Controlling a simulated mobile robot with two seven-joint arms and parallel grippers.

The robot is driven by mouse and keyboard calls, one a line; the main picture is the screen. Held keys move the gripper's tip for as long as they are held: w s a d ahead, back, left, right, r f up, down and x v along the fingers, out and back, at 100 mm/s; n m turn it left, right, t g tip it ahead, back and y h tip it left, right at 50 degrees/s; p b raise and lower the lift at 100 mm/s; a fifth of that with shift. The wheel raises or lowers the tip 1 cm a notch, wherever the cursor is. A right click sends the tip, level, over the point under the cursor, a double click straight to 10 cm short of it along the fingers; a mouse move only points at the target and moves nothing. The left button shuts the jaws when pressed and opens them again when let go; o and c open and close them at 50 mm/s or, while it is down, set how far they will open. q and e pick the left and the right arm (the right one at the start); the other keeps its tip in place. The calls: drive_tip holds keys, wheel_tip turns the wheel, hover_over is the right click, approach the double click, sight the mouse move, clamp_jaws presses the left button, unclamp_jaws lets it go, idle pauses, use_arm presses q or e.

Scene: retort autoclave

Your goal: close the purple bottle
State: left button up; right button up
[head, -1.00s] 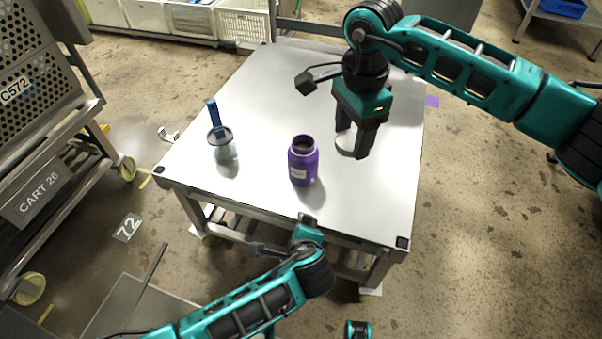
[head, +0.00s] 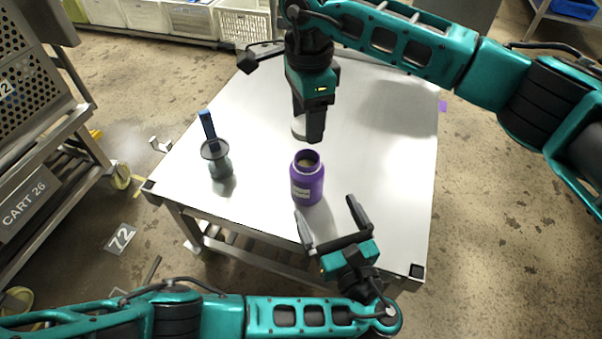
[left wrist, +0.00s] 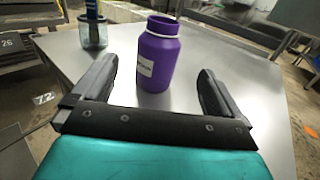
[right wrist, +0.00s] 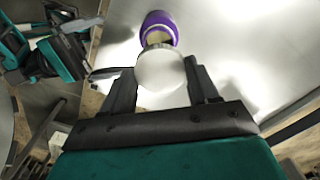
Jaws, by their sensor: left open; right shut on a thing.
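The purple bottle (head: 307,183) stands upright and uncapped on the metal table, its open mouth facing up. It also shows in the left wrist view (left wrist: 158,58), between and beyond the fingers, and in the right wrist view (right wrist: 158,24). My left gripper (head: 331,222) is open and empty, just in front of the bottle at the table's near edge. My right gripper (head: 311,133) is shut on a pale round lid (right wrist: 160,72), held above the table behind the bottle. In the head view the lid (head: 299,127) is partly hidden by the fingers.
A glass jar with a blue-handled tool (head: 216,158) stands on the table (head: 390,150) left of the bottle. The table's right side is clear. A cart (head: 40,190) stands to the left, and white crates (head: 215,22) are behind.

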sight(306, 169)
use_arm(q)
drive_tip(key=shift+s, duration=0.1)
use_arm(e)
drive_tip(key=shift+s, duration=0.1)
use_arm(q)
drive_tip(key=x, duration=1.2)
drive_tip(key=c, duration=1.4)
use_arm(e)
drive_tip(key=shift+f, duration=2.5)
drive_tip(key=shift+f, duration=0.85)
drive_tip(key=shift+f, duration=0.55)
